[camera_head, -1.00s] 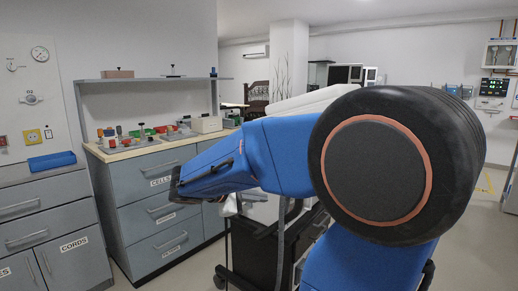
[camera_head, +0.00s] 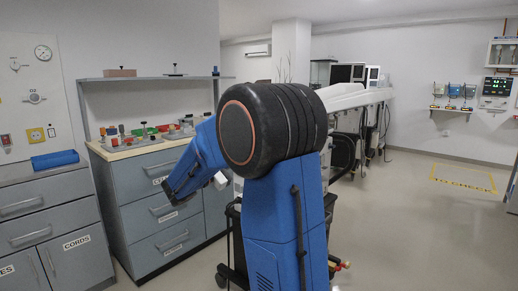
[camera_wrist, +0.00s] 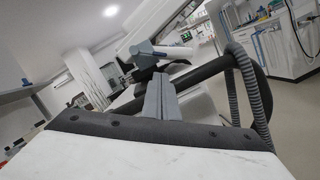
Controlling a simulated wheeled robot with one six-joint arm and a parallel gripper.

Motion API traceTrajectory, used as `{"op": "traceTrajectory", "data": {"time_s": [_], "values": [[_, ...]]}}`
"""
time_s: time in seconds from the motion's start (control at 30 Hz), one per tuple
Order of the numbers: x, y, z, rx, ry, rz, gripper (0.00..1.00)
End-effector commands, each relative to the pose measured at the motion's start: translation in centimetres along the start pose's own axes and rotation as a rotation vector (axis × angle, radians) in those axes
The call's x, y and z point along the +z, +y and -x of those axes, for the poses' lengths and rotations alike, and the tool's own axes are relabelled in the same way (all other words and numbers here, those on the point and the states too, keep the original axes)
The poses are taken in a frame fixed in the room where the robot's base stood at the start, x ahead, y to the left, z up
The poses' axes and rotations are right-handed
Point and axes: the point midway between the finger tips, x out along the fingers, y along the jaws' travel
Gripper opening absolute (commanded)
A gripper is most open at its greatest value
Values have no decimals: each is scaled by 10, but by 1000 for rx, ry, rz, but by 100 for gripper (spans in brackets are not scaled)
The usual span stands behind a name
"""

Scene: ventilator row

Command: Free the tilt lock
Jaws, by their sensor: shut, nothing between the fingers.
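My gripper (camera_wrist: 161,84) shows in the wrist view as two grey fingers side by side, closed and empty. Just beyond the fingertips is a blue-grey clamp-like piece (camera_wrist: 143,50) with a pale cylindrical bar (camera_wrist: 174,52) running right from it. This may be the tilt lock, but I cannot tell for sure. Whether the fingers touch it is not clear. In the head view my arm hides the gripper and most of the equipment near it.
A dark tube (camera_wrist: 212,68) and a grey corrugated hose (camera_wrist: 253,85) lie close on the right in the wrist view. Grey drawer cabinets (camera_head: 150,205) stand at left in the head view, with small parts on top. The floor (camera_head: 420,225) at right is open.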

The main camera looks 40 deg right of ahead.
Motion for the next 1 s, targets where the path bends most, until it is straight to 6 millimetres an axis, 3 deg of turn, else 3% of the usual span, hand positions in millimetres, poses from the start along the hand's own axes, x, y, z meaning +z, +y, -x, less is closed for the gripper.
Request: {"op": "traceTrajectory", "data": {"time_s": [0.17, 0.7, 1.0], "values": [[0, -1, -12, -3, -1, -1, 0], [0, -1, -88, -3, -1, 0, 0], [0, 0, -100, -1, 1, 0, 0]]}}
